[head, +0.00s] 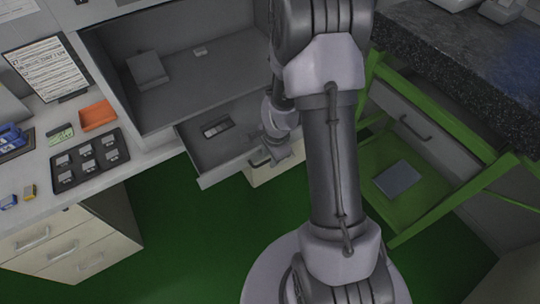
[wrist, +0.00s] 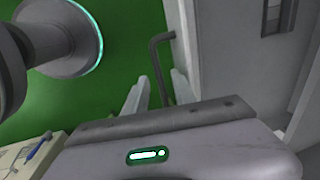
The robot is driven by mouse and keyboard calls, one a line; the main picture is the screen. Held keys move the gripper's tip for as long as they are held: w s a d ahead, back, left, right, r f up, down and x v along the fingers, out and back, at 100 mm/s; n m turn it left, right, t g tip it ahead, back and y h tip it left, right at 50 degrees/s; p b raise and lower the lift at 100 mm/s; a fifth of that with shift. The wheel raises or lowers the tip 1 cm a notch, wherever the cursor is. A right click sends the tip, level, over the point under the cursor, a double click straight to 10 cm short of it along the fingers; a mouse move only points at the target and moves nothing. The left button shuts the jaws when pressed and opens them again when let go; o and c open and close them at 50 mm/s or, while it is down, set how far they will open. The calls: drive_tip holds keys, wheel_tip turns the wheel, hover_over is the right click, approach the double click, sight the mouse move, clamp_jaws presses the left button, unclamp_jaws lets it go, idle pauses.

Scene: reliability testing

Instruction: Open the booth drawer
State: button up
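The booth drawer (head: 219,152) is a grey tray below the booth's open compartment. It is pulled partly out and holds a small dark item (head: 217,127). In the head view my gripper (head: 272,160) is at the right part of the drawer's front, partly hidden by my arm. The wrist view shows the drawer's pale front and inside at the right. A dark bar handle (wrist: 158,65) stands out from that front. My gripper's fingers (wrist: 160,88) are apart, with the handle between them and green floor visible in the gap.
The grey booth (head: 185,75) stands behind the drawer. A white counter (head: 100,165) with a black tray, an orange tray and small items is at left, above drawers. A green frame (head: 470,190) under a dark stone top is at right. Green floor (head: 190,240) is clear in front.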

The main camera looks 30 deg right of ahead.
drive_tip(key=s+r+p, duration=0.3)
drive_tip(key=r+p, duration=0.5)
drive_tip(key=r, duration=0.9)
drive_tip(key=shift+s, duration=0.15)
drive_tip(key=shift+r, duration=0.1)
